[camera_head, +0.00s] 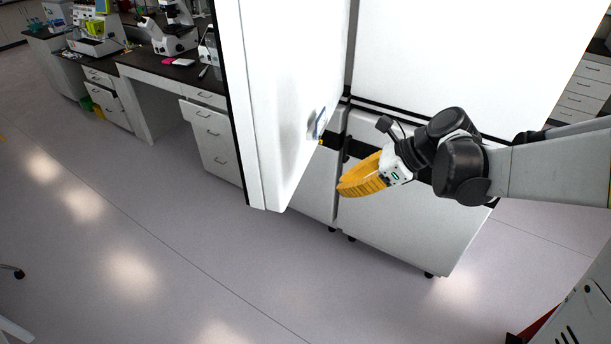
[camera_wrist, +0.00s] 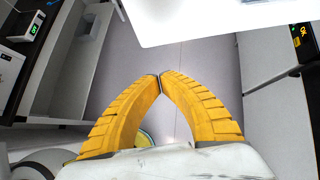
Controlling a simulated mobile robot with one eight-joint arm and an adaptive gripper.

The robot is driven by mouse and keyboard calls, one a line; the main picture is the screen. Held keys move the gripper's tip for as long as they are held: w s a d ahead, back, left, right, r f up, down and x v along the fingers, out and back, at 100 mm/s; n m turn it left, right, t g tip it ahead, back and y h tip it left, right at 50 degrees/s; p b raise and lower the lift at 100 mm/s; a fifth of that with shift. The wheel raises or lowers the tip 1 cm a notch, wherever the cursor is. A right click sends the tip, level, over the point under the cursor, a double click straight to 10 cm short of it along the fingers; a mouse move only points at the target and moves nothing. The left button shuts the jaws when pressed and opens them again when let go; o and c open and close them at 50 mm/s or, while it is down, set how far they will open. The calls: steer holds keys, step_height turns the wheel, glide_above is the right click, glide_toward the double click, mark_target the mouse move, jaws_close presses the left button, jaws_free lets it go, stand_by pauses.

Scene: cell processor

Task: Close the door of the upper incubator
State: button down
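The white door (camera_head: 285,95) stands wide open in the head view, a tall panel swung out toward the camera, with a small blue-grey fitting near its lower right edge. The white upper incubator body (camera_head: 440,50) is to its right. I cannot see its inside. My gripper (camera_head: 342,192) has yellow fingers and is right of the door's lower part, in front of the lower unit. In the wrist view its fingertips (camera_wrist: 160,77) meet with nothing between them. A white panel (camera_wrist: 205,14), probably the door, is beyond them at the top. No contact is visible.
A white lower unit (camera_head: 400,235) on dark feet stands below the upper one. A lab bench (camera_head: 145,66) with drawers and a microscope (camera_head: 170,38) is at the back left.

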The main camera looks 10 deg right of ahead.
mark_target(290, 199)
steer(key=shift+w+a+r+b+x, duration=0.15)
steer(key=shift+w+a+r+x, duration=0.15)
steer(key=shift+x, duration=1.85)
steer(key=shift+w+a+r+b+x, duration=0.15)
steer(key=shift+a+r+x, duration=0.2)
steer(key=shift+x, duration=1.8)
steer(key=shift+w+a+r+b+x, duration=0.1)
steer(key=shift+w+a+r+x, duration=0.25)
steer(key=shift+x, duration=1.75)
